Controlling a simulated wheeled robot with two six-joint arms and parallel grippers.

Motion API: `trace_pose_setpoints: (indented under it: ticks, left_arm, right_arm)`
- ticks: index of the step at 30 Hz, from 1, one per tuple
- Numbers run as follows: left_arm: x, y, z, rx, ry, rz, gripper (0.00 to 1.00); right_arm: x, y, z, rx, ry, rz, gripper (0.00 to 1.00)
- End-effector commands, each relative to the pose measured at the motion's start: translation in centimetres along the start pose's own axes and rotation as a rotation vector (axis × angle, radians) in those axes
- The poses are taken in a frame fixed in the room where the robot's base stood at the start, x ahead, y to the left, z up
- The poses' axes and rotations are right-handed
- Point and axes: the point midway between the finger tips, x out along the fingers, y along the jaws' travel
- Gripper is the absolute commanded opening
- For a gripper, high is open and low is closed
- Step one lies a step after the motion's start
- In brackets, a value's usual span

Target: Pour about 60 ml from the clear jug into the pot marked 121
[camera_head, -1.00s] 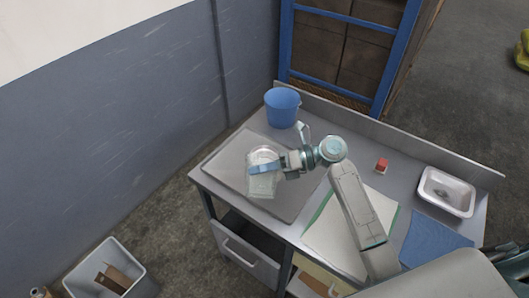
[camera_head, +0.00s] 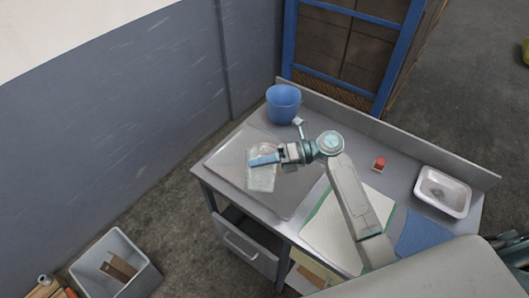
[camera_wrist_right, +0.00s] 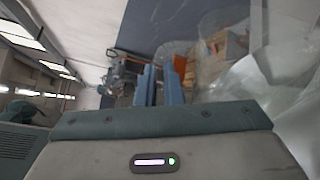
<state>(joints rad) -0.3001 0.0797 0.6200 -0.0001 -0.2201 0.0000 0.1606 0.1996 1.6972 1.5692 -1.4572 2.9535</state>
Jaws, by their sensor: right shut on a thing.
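The clear jug (camera_head: 262,180) is in my right gripper (camera_head: 263,160), over the grey flat board at the left end of the bench. The blue fingers are shut on the jug. In the right wrist view the fingers (camera_wrist_right: 159,86) are close together, with clear, see-through jug surface (camera_wrist_right: 285,75) to their right. The liquid level and whether the jug is tilted are hard to tell. A blue pot (camera_head: 283,104) stands at the back left of the bench, behind the gripper. No number is readable on it, so I cannot tell if it is marked 121. My left gripper is not in view.
The grey board (camera_head: 225,165) lies under the jug. A raised ledge runs along the bench's back. A bin (camera_head: 84,270) stands on the floor.

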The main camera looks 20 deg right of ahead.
Motion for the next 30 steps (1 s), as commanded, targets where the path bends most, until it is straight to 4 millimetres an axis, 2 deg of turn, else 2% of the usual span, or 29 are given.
trace_pose_setpoints:
  ticks: [30]
  left_arm:
    - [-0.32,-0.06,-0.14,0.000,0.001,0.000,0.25]
  right_arm:
    - [0.19,-0.04,0.82,0.026,-0.005,0.003,0.00]
